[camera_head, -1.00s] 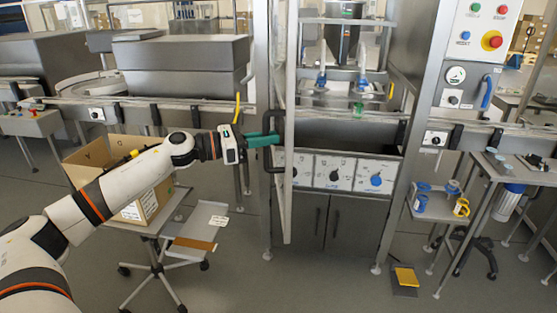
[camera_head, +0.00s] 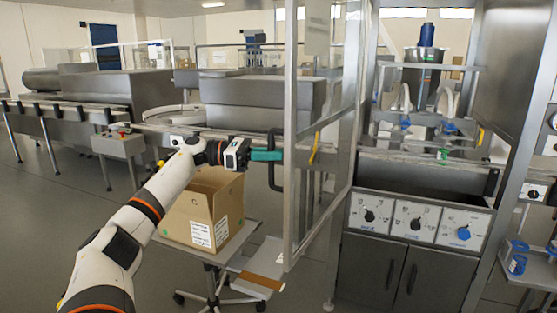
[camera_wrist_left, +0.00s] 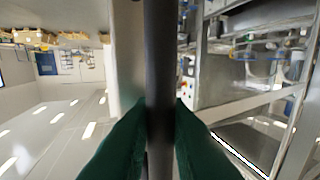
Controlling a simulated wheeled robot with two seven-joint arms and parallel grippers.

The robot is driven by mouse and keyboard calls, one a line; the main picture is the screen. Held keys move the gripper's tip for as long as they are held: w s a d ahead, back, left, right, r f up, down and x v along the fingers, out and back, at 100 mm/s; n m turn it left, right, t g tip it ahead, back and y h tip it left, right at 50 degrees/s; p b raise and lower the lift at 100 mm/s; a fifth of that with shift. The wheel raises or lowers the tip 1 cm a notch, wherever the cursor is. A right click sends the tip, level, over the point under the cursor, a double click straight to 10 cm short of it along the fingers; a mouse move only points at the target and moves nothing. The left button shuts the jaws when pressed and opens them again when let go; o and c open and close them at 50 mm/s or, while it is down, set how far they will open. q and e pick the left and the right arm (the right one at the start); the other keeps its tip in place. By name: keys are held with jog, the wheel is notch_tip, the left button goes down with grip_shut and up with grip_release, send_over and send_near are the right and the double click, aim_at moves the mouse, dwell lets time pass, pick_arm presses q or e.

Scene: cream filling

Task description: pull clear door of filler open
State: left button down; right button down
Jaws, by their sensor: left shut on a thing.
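The clear door (camera_head: 321,150) of the filler has a pale metal frame and stands swung out toward me, at an angle to the filler front (camera_head: 415,215). Its black bar handle (camera_head: 273,162) is on the door's left edge. My left gripper (camera_head: 268,155) has green fingers and is shut around this handle. In the left wrist view the dark handle bar (camera_wrist_left: 160,70) runs upright between the two green fingers (camera_wrist_left: 160,135), which touch it from both sides. My right gripper is not in view.
A cardboard box (camera_head: 205,212) stands on a small wheeled cart (camera_head: 225,258) below my left arm. A conveyor and grey machine (camera_head: 262,105) are behind the door. The control panel (camera_head: 415,222) has several knobs. Floor at the left is clear.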

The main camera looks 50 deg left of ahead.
pick_arm(q)
jog(key=shift+a, duration=0.1)
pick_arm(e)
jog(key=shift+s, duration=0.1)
pick_arm(q)
jog(key=c, duration=1.5)
grip_release()
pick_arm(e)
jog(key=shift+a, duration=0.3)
